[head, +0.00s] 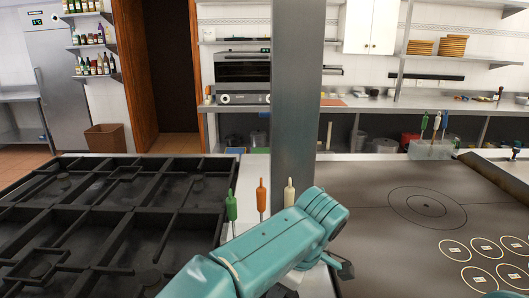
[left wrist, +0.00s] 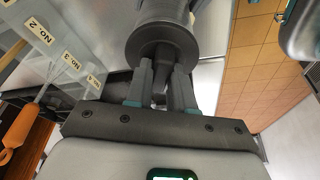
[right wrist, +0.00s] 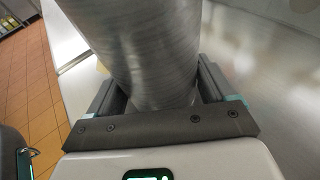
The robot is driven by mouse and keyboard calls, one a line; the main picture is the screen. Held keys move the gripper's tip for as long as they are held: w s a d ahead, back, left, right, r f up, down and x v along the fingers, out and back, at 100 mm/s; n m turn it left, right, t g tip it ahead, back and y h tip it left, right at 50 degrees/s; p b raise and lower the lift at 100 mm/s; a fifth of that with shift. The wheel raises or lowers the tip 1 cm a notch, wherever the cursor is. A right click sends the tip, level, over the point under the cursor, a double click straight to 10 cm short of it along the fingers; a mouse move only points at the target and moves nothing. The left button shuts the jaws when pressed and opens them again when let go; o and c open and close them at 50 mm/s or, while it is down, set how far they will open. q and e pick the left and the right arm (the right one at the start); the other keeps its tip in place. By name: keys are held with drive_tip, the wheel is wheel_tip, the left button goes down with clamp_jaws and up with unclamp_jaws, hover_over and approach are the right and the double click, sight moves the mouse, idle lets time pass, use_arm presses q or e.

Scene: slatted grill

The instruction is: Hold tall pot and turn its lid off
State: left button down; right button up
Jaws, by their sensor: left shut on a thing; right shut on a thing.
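The tall pot (right wrist: 145,50) is a brushed-metal cylinder in the right wrist view, running from the top of the picture down between my right gripper's fingers. My right gripper (right wrist: 160,90) is shut on its side, one finger on each side. In the left wrist view, a dark grey round piece, apparently the lid (left wrist: 162,38), sits just past my left gripper (left wrist: 160,80). The left fingers are shut on its narrower knob. The seam between lid and pot is hidden. The head view shows my teal arm but neither the pot nor a clear gripper.
In the head view, black grill grates (head: 120,215) lie left and a flat griddle (head: 410,200) right. A metal post (head: 297,110) rises between them. Upright green (head: 231,206), orange (head: 261,196) and cream-handled (head: 289,192) tools stand before it. An orange-handled tool (left wrist: 20,125) is left of my left gripper.

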use_arm(q)
drive_tip(key=shift+s+d+f, duration=0.1)
drive_tip(key=shift+d+f, duration=0.05)
drive_tip(key=shift+f, duration=0.25)
drive_tip(key=n, duration=0.3)
drive_tip(key=shift+g, duration=0.4)
